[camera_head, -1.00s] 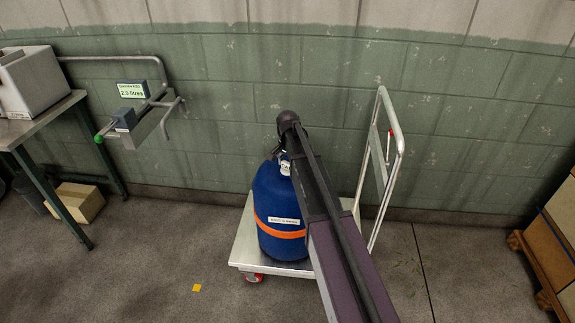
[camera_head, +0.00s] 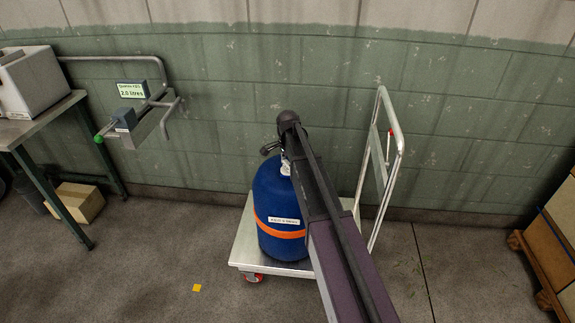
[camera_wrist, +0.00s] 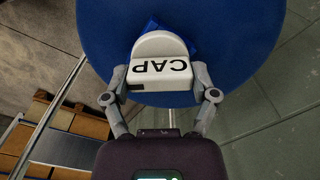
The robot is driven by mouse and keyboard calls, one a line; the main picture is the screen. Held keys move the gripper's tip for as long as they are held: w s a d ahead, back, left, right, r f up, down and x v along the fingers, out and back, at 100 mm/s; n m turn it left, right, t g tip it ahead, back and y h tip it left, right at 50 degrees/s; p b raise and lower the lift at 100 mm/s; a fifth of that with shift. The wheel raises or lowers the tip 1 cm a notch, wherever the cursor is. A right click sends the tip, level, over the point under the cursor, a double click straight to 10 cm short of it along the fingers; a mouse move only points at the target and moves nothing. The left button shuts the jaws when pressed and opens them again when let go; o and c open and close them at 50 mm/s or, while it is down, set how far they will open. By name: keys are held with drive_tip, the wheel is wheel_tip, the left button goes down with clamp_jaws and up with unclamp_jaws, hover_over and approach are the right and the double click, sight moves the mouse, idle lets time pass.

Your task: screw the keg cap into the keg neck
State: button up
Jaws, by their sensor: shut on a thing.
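The blue keg (camera_head: 275,207) with an orange band stands upright on a flat trolley in the head view. My gripper (camera_head: 284,158) is at the keg's top, largely hidden there by my arm. In the wrist view, my gripper (camera_wrist: 160,84) is shut on the white keg cap (camera_wrist: 160,68), marked "CAP", with one finger on each side.
The trolley (camera_head: 247,252) has a tall metal handle (camera_head: 399,150) right of the keg, close to my arm. A wall-side pipe with a display (camera_head: 132,90) reading 2.0 litres and a bench (camera_head: 45,119) are at left. Boxes on a pallet (camera_head: 550,245) stand at right.

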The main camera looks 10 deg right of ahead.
sight(288, 163)
drive_tip(key=shift+a+m, duration=0.15)
drive_tip(key=shift+m, duration=0.25)
drive_tip(key=shift+m, duration=2.5)
drive_tip(key=o, duration=1.1)
drive_tip(key=shift+o, duration=0.2)
drive_tip(key=shift+r+p, duration=3.5)
drive_tip(key=shift+p, duration=0.05)
drive_tip(key=shift+s, duration=0.1)
